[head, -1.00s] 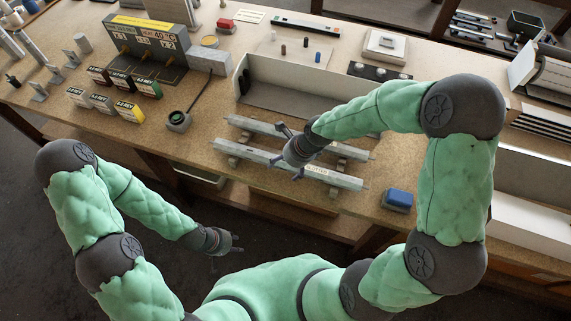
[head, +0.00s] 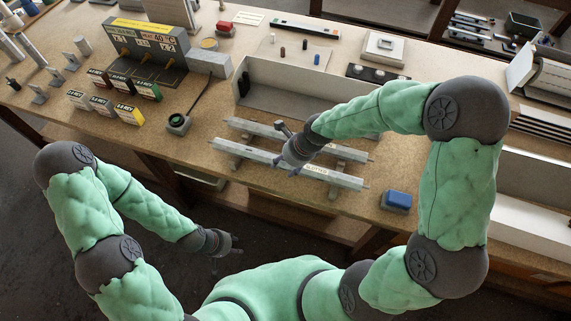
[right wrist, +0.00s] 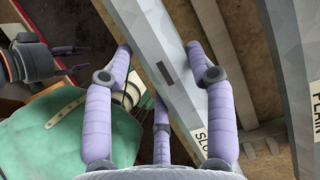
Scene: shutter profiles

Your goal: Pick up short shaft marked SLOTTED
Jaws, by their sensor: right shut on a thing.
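The short shaft marked SLOTTED (head: 247,155) is a long grey bar, the nearer of two on the bench. My right gripper (head: 291,165) is shut on it near its middle. In the right wrist view the slotted shaft (right wrist: 155,40) runs between the fingers (right wrist: 168,78), with a dark slot on its face and part of its label showing. It appears slightly above its supports. The shaft marked PLAIN (right wrist: 290,50) lies parallel behind it. My left gripper (head: 228,243) is empty, its fingers apart, in front of the bench and away from both shafts.
The other grey shaft (head: 245,125) rests just behind. A pale open tray (head: 290,100) stands beyond it. A blue block (head: 397,199) sits at the front edge on the right. Several labelled boxes (head: 103,104) and a grey control unit (head: 143,50) stand to the left.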

